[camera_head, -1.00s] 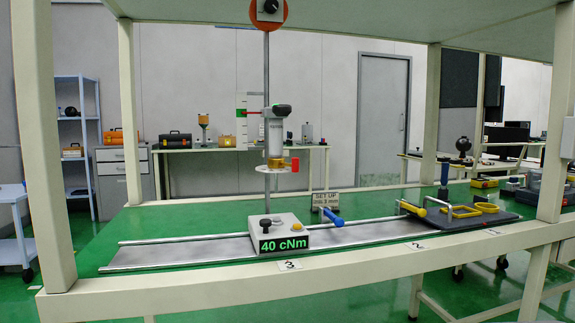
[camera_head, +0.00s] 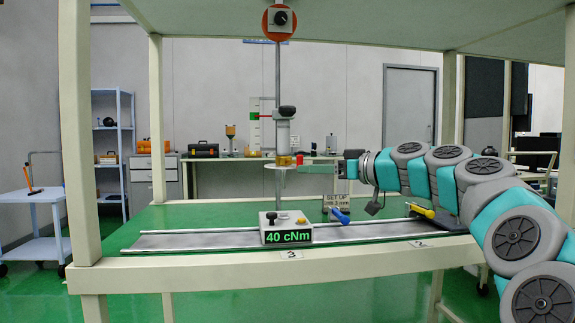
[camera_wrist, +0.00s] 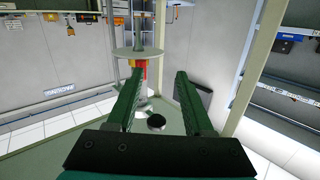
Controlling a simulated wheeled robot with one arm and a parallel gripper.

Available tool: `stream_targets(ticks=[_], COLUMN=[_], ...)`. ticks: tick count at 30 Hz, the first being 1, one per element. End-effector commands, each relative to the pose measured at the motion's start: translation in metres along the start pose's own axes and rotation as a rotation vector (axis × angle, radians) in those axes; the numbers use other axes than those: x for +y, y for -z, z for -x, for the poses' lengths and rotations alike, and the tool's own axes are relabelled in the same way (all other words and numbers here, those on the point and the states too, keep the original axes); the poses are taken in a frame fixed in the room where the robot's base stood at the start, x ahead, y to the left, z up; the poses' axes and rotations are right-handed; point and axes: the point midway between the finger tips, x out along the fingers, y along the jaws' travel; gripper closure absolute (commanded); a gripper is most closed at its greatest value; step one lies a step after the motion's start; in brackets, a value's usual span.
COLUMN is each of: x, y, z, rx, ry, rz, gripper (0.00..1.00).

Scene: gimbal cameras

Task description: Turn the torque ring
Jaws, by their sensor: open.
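The brass torque ring (camera_head: 284,160) sits low on the grey upright tool, with a small red tab (camera_head: 299,160) on its right side and a pale round disc (camera_head: 281,169) just under it. My gripper (camera_head: 316,169) reaches in from the right, its fingertips close to the red tab. In the wrist view, which looks upside down, my gripper (camera_wrist: 159,73) is open with two green fingers apart. The red tab (camera_wrist: 138,73) shows near the left fingertip, beside the disc (camera_wrist: 136,53). I cannot tell whether a finger touches it.
A base box reading "40 cNm" (camera_head: 287,236) stands on a grey rail track (camera_head: 190,241). A frame post (camera_head: 157,120) stands left; the green bench there is clear.

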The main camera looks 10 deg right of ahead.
Motion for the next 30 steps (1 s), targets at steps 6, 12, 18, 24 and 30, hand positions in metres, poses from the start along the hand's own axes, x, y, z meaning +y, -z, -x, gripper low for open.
stream_targets(ticks=[6, 12, 18, 24, 30], x=[0.033, 0.034, 0.037, 0.036, 0.036], y=[0.018, 0.021, 0.023, 0.025, 0.025], z=[0.011, -0.012, -0.043, -0.061, -0.065], rx=[0.076, 0.075, 0.075, 0.075, 0.077], ry=[-0.049, -0.05, -0.052, -0.05, -0.05], rz=[0.044, 0.046, 0.046, 0.047, 0.046], gripper=[0.48, 0.48, 0.48, 0.48, 0.48])
